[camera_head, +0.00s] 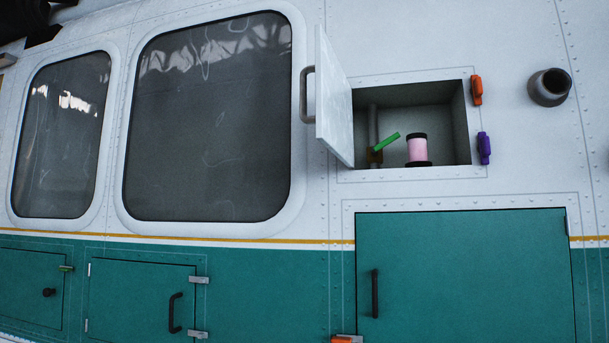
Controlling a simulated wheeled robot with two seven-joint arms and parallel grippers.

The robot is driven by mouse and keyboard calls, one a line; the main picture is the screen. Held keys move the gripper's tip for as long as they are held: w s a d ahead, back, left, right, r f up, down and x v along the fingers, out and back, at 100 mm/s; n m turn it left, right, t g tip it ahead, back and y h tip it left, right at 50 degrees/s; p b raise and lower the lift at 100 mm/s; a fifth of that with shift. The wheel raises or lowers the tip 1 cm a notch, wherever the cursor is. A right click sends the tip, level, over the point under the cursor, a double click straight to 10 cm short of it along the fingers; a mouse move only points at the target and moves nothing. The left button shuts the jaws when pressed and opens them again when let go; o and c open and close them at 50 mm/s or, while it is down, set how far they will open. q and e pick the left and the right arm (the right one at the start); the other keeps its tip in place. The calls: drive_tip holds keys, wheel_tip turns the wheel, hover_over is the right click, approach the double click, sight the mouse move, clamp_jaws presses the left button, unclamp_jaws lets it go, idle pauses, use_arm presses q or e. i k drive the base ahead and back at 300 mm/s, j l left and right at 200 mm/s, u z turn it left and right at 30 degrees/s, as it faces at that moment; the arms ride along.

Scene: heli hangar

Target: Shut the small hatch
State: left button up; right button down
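The small hatch door (334,98) is white and stands swung wide open, hinged along the left side of its opening. A grey handle (307,94) is on its outer face, toward the left. The open compartment (411,98) holds a pink spool with black ends (417,150) and a valve with a green lever (387,142) on a vertical pipe. An orange latch (477,90) and a purple latch (484,148) sit on the frame right of the opening. Neither of my grippers is in view.
Two dark windows (208,115) lie left of the hatch. A dark pipe stub (550,87) sticks out at the right. Below is a large green panel (465,275) with a black handle (375,293), and smaller green doors (140,300) are at lower left. The space before the hatch looks clear.

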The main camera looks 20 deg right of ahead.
sight(334, 119)
drive_tip(key=i+j, duration=0.35)
drive_tip(key=j, duration=0.15)
drive_tip(key=i+j+z, duration=0.1)
drive_tip(key=i+j, duration=0.25)
drive_tip(key=j+z, duration=0.1)
drive_tip(key=z, duration=0.3)
drive_tip(key=j+z, duration=0.1)
drive_tip(key=z, duration=0.3)
drive_tip(key=j+z, duration=0.1)
drive_tip(key=z, duration=0.3)
drive_tip(key=j+z, duration=0.1)
drive_tip(key=z, duration=0.3)
